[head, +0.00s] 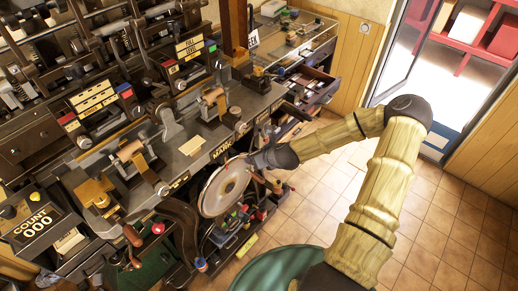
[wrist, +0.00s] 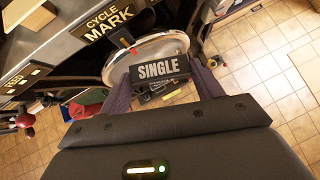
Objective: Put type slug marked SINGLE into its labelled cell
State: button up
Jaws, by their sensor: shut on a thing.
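My gripper (wrist: 162,78) is shut on a black type slug marked SINGLE (wrist: 160,69) in white letters. The slug sits crosswise between the two purple-grey fingers, its lettered face toward the wrist camera. In the head view my gripper (head: 256,161) is in front of the press, beside a large round metal disc (head: 226,187). The slug cannot be made out there. I cannot pick out a cell labelled for SINGLE in either view. Open drawers (head: 312,88) stand under the glass-topped cabinet at the back, but their labels are too small to read.
The press bench (head: 190,150) with levers and clamps fills the left. The metal disc (wrist: 150,46) lies just beyond the slug in the wrist view. A low shelf of coloured items (head: 240,222) is below the disc. Tiled floor (head: 330,185) is clear to the right.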

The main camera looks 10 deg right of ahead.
jog(key=s+f+m+h, duration=0.1)
jog(key=f+m+h, duration=0.1)
jog(key=s+f+m+h+b, duration=0.1)
jog(key=shift+s+d+f+m+t, duration=0.3)
jog(key=shift+d+f+m, duration=0.05)
jog(key=shift+f+m, duration=0.05)
jog(key=shift+d, duration=0.1)
